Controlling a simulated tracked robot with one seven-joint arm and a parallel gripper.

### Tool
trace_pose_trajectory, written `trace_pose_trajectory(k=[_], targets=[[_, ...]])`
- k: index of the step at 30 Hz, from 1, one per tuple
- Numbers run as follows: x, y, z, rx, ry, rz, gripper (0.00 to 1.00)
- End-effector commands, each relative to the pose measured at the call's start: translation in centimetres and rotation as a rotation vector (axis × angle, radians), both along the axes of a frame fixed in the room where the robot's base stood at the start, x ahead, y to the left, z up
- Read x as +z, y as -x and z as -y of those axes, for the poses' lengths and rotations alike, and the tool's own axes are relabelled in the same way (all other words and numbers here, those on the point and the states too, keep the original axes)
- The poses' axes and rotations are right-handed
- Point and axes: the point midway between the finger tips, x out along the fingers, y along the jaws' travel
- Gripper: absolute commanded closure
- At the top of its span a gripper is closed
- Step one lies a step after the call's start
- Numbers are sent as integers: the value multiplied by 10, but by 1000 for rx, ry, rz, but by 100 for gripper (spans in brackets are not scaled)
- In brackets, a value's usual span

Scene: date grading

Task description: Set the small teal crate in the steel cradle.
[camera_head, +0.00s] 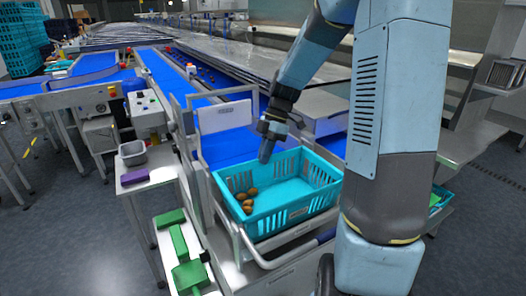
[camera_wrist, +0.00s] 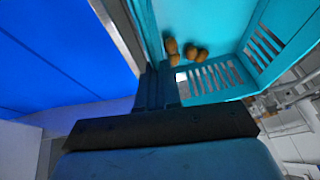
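The small teal crate (camera_head: 262,226) has slotted walls and several brown dates (camera_head: 246,198) lying at its left end. It sits upright within the rails of the steel cradle (camera_head: 290,254); I cannot tell whether it rests fully on them. My gripper (camera_head: 266,158) points down at the crate's far rim. In the wrist view my gripper's fingers (camera_wrist: 159,88) are close together, with the teal crate's wall (camera_wrist: 152,35) running in between them, so they look shut on the rim. The fingertips are partly hidden by the wall.
A blue conveyor belt (camera_head: 225,145) runs just behind the crate. On the left, a side stand (camera_head: 150,180) holds a grey tub (camera_head: 132,152) and a purple block (camera_head: 135,175). Teal crates (camera_head: 18,45) are stacked far left.

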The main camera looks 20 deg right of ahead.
Motion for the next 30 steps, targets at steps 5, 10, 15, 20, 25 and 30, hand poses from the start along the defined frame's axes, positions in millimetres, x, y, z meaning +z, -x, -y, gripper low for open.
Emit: trace_pose_trajectory(k=[5,10,15,20,25,30], targets=[[-1,0,0,0,0,0,100],[0,0,0,0,0,0,100],[-2,0,0,0,0,0,100],[-4,0,0,0,0,0,100],[-7,0,0,0,0,0,100],[-8,0,0,0,0,0,92]])
